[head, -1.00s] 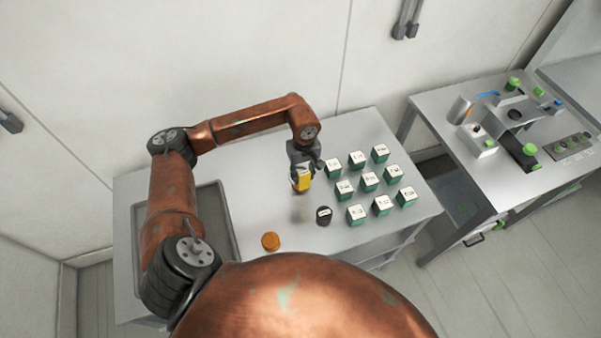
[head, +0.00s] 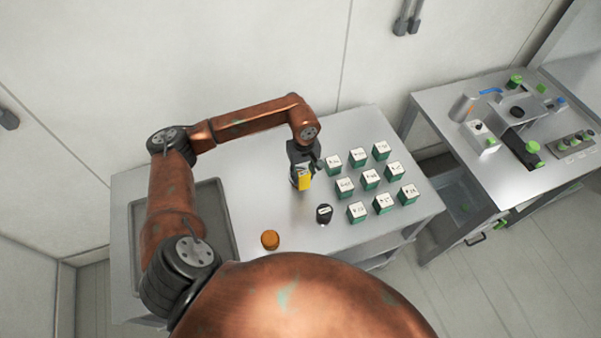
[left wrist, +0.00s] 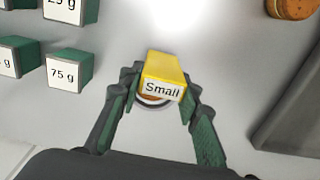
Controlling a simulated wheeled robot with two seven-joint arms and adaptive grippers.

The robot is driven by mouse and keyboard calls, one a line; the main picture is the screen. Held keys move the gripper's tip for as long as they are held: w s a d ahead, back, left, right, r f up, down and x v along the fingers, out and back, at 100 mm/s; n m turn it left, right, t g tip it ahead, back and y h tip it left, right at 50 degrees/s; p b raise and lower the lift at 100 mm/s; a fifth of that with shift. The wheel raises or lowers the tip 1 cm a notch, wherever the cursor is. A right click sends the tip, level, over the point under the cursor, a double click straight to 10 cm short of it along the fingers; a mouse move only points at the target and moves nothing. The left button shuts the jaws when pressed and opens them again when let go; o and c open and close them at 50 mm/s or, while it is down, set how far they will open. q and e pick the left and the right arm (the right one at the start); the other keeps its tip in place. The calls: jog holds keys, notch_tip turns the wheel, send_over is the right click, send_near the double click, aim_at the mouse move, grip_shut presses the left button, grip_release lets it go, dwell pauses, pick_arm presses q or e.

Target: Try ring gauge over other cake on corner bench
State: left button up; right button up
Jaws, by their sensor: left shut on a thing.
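My left gripper (head: 302,172) is shut on the ring gauge (head: 302,182), a yellow block labelled "Small" (left wrist: 163,78) in the left wrist view. It is low over the bench, left of the green blocks. A pale ring edge with a sliver of brown shows under the yellow block, between the fingers; whether the ring is around a cake or only above it I cannot tell. An orange-brown round cake (head: 270,240) lies apart on the bench (head: 255,190), nearer me; it also shows in the left wrist view (left wrist: 290,8). My right gripper is out of view.
Several green blocks with white gram labels (head: 370,178) stand in rows to the right. A black round piece with a white label (head: 324,213) stands near the gauge. A grey tray (head: 226,215) lies at left. Another table (head: 450,110) with equipment is farther right.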

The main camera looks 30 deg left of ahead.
pick_arm(q)
jog(key=shift+f+b, duration=2)
jog(key=shift+f, duration=0.3)
jog(key=shift+r, duration=0.15)
dwell(1.1)
jog(key=shift+r+p, duration=1.85)
jog(key=shift+r, duration=2.95)
